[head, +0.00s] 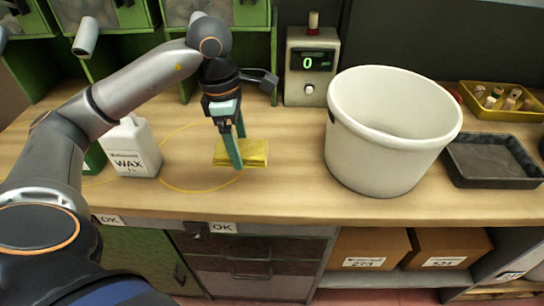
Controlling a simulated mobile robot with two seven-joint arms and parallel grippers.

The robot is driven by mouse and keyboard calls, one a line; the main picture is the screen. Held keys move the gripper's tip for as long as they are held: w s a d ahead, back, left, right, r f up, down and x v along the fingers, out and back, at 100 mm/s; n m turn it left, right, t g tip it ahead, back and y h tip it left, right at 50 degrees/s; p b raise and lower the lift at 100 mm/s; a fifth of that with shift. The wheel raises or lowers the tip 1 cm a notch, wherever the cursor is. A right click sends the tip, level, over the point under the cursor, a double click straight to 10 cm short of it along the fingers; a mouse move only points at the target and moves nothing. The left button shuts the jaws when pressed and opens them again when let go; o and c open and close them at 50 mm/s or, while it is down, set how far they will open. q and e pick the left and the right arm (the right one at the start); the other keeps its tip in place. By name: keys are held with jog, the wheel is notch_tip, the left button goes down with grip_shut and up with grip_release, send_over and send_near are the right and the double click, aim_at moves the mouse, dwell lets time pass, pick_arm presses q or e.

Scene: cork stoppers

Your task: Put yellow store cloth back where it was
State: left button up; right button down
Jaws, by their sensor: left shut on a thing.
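The yellow cloth (254,151) is a folded, flat pad on the wooden bench. It lies at the right side of a thin yellow ring outline (166,189) on the bench top. My left gripper (238,152) reaches down from above with its teal fingers at the cloth, shut on it. The cloth looks at or very close to the bench surface; I cannot tell whether it touches. My right gripper is not in view.
A white wax jug (133,150) stands left of the cloth. A large white bucket (385,145) stands to the right, with a dark tray (492,160) and a yellow tray of corks (503,100) beyond. A counter box (311,66) stands behind.

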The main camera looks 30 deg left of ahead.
aim_at(256, 139)
pick_arm(q)
jog(key=w, duration=0.1)
jog(key=w+f, duration=0.1)
jog(key=w, duration=0.1)
jog(key=w+d, duration=0.1)
jog(key=shift+w+f+p, duration=0.2)
jog(key=shift+f+p, duration=0.15)
jog(key=w+f, duration=0.2)
jog(key=f, duration=0.1)
jog(key=w+f, duration=0.2)
jog(key=shift+d+f, duration=0.15)
jog(key=shift+d, duration=0.2)
jog(key=shift+w+f, duration=0.35)
jog(key=shift+f, duration=0.05)
jog(key=shift+w+f+p, duration=0.1)
jog(key=shift+f+p, duration=0.25)
jog(key=shift+f, duration=1.2)
jog(key=shift+f, duration=0.2)
jog(key=o, duration=1)
